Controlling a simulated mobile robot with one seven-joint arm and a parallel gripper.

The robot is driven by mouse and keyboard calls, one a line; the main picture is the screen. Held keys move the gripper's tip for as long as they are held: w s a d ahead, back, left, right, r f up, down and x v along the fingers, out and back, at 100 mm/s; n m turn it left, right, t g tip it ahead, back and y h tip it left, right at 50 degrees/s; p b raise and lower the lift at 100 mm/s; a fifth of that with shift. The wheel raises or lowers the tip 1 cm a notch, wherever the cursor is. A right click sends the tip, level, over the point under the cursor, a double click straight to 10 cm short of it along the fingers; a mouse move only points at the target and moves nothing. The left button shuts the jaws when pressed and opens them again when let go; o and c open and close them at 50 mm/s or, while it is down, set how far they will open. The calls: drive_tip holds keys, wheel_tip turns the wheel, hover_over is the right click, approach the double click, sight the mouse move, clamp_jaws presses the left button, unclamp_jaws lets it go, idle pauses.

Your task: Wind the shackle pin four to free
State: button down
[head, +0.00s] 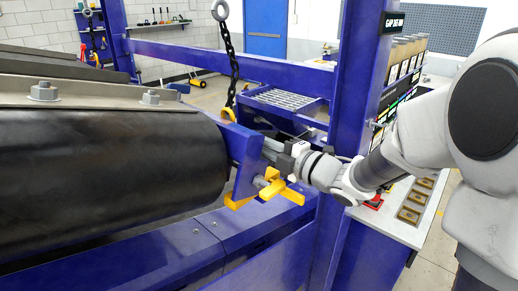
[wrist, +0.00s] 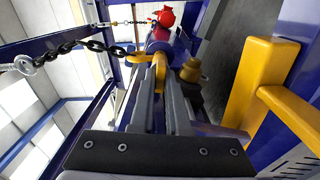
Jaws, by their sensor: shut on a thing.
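A black chain (head: 231,62) hangs from a metal eye and ends in a yellow shackle (head: 228,113) at the blue end plate (head: 240,148). In the wrist view the chain (wrist: 104,46) runs in from the left to the yellow shackle (wrist: 121,52). My gripper (head: 268,148) reaches in from the right beside the end plate. In the wrist view its two long fingers (wrist: 162,85) are shut with a small yellow part between their tips, seemingly the shackle pin. The fingers hide most of the pin, and its thread cannot be seen.
A yellow star-shaped handle (head: 270,188) sits just below my gripper; yellow bars (wrist: 253,88) stand close at right in the wrist view. A blue post (head: 345,110) rises behind my wrist. The black belt roller (head: 110,150) fills the left.

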drive_tip(key=shift+f+n+b, duration=0.15)
drive_tip(key=shift+n+b, duration=1.55)
drive_tip(key=shift+b, duration=1.3)
drive_tip(key=shift+n+b, duration=0.5)
drive_tip(key=shift+b, duration=0.4)
drive_tip(key=n+b, duration=0.1)
drive_tip(key=b, duration=0.2)
drive_tip(key=shift+n, duration=0.4)
drive_tip(key=n+b, duration=0.2)
drive_tip(key=b, duration=0.1)
drive_tip(key=shift+b, duration=0.35)
drive_tip(key=shift+n+b, duration=0.5)
drive_tip(key=shift+b, duration=0.05)
drive_tip(key=n+b, duration=0.2)
drive_tip(key=b, duration=0.2)
drive_tip(key=shift+n, duration=0.3)
drive_tip(key=shift+n+b, duration=0.8)
drive_tip(key=shift+b, duration=0.2)
